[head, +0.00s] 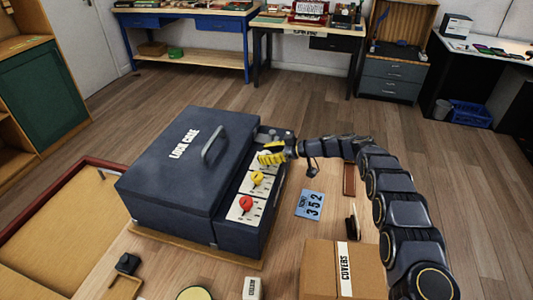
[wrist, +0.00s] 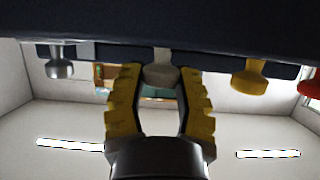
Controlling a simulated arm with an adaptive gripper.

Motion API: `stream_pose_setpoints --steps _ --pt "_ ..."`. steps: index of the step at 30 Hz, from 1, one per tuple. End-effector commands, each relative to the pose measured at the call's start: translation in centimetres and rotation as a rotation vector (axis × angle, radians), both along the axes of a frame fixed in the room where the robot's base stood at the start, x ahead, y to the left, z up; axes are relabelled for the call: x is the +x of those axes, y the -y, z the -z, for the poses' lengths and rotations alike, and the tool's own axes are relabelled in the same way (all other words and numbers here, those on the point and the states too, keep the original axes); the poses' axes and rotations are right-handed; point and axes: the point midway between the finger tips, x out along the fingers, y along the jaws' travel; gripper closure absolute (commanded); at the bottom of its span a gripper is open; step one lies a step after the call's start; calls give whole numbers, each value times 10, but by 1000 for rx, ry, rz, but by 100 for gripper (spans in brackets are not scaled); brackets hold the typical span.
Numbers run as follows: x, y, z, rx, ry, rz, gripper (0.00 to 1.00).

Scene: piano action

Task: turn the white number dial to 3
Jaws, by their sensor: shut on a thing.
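My gripper (head: 264,157) has yellow fingers and is at the dial side of the dark lock case (head: 165,165). In the wrist view, its fingers (wrist: 160,88) are closed around the sides of the white dial (wrist: 161,72). In the head view the fingers mostly cover this dial, and its number setting cannot be read. A yellow dial (head: 257,178) and a red dial (head: 246,203) stand in the same row, nearer the front; the yellow one also shows in the wrist view (wrist: 249,77). A silver knob (wrist: 61,65) is on the other side of the white dial.
A blue card reading 352 (head: 310,205) lies on the table right of the case. A cardboard box marked COVERS (head: 330,268) stands front right. A dark-handled item (head: 351,227) and a brown block (head: 349,180) lie near my arm.

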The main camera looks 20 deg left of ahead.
Motion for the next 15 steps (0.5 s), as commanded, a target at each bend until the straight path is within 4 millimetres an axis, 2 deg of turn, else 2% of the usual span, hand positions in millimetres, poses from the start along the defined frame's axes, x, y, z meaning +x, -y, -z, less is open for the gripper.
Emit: stream_pose_setpoints --steps 15 --pt "1 0 0 1 3 -64 100"
